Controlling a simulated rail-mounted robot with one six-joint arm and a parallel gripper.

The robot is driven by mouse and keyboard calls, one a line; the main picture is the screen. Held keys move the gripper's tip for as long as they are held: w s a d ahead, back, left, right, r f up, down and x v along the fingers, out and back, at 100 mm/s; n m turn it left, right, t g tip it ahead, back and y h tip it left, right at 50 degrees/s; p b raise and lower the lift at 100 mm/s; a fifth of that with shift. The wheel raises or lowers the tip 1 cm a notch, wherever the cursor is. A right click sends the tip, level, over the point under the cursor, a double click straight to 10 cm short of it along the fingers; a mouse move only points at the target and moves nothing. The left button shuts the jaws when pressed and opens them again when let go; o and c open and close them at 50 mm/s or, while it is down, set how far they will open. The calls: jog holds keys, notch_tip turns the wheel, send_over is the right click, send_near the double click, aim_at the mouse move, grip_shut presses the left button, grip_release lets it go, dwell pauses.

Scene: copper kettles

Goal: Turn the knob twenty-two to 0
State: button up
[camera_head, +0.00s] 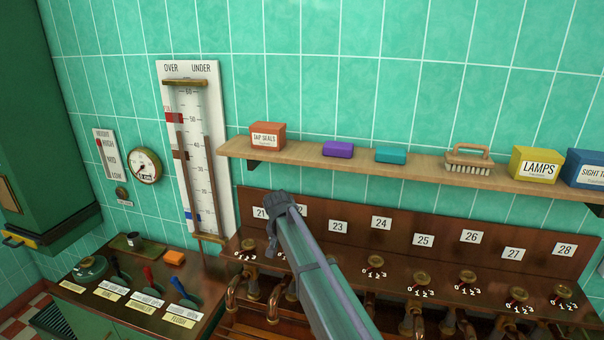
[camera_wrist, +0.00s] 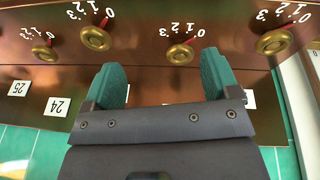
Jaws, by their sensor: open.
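Knob twenty-two (camera_wrist: 180,52) is a round brass knob on the brown panel (camera_wrist: 140,65). Judging by the plates, it is the second from right in the wrist view, which shows the panel upside down. Its digits 0 to 3 lie on its far side. My gripper (camera_wrist: 161,64) is open, with two green fingers. The knob shows between the fingertips, nearer the right finger; neither visibly touches it.
Knob 21 (camera_wrist: 275,40) and knob 23 (camera_wrist: 95,38) stand close on either side. Knob 24 (camera_head: 376,262) and several more continue right. A wooden shelf (camera_head: 350,163) with boxes and a brush juts out above. Levers (camera_head: 153,282) stand on a counter at left.

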jog(key=s+d+f+g+b, duration=0.1)
jog(key=s+d+f+b, duration=0.4)
jog(key=s+d, duration=0.3)
jog(key=s+d+f+g+y+b, duration=0.1)
jog(key=s+d+f+b, duration=0.4)
jog(key=s, duration=0.8)
jog(key=s+d+f+n+b, duration=0.1)
jog(key=s+d+f+b, duration=0.4)
jog(key=s+d, duration=0.6)
jog(key=shift+d+f+g+y, duration=0.35)
jog(key=shift+d+f, duration=0.2)
jog(key=shift+f, duration=0.3)
